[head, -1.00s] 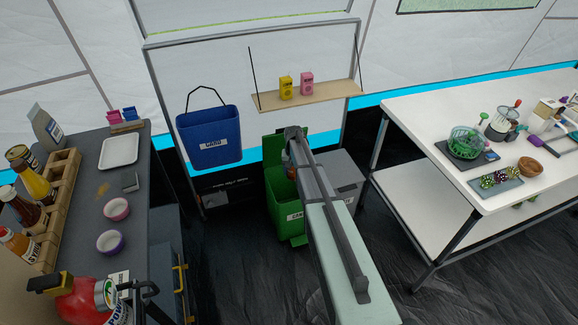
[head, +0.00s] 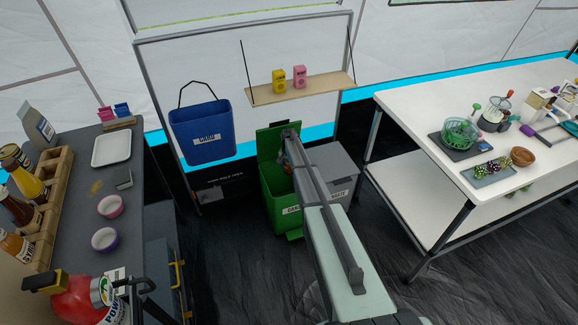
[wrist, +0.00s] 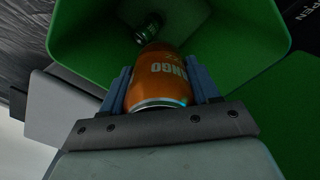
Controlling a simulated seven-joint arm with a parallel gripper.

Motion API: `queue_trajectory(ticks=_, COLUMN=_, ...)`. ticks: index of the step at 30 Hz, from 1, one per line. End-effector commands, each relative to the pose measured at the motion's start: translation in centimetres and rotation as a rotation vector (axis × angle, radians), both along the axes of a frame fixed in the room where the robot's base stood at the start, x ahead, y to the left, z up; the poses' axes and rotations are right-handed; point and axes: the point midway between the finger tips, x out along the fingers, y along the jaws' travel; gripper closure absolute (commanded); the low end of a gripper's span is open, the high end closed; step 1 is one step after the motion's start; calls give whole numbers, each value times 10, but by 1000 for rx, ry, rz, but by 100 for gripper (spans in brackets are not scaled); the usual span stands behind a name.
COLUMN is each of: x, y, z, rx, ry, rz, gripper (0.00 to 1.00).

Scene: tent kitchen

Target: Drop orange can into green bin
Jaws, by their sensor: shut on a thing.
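An orange can (wrist: 158,80) with white lettering is between the two blue-grey fingers of my gripper (wrist: 160,88) in the wrist view, and they are shut on it. The can is over the open mouth of the green bin (wrist: 75,38). In the head view the green bin (head: 275,190) stands on the floor with its lid raised. My arm covers part of the bin there. A small bit of orange (head: 289,170) shows beside the arm's end. Another can, green and dark (wrist: 148,28), lies inside the bin.
A grey bin (head: 338,165) stands right beside the green one. A blue bin (head: 203,130) hangs on the panel at the left. A shelf (head: 310,90) holds yellow and pink boxes above. A white table (head: 420,130) stands at the right, a dark counter (head: 85,190) at the left.

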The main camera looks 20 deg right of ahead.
Motion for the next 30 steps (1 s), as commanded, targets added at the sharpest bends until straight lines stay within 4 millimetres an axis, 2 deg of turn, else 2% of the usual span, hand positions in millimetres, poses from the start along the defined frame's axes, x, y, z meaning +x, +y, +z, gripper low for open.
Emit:
queue_trajectory(ticks=6, x=0, y=0, z=-24, rx=0, ry=1, rz=1, gripper=68)
queue_trajectory(ticks=12, x=0, y=0, z=-39, rx=0, ry=0, rz=1, gripper=68)
queue_trajectory(ticks=22, x=0, y=0, z=-42, rx=0, ry=0, rz=1, gripper=68)
queue_trajectory(ticks=23, x=0, y=0, z=-42, rx=0, ry=0, rz=1, gripper=38)
queue_trajectory(ticks=30, x=0, y=0, z=-42, rx=0, ry=0, rz=1, gripper=15)
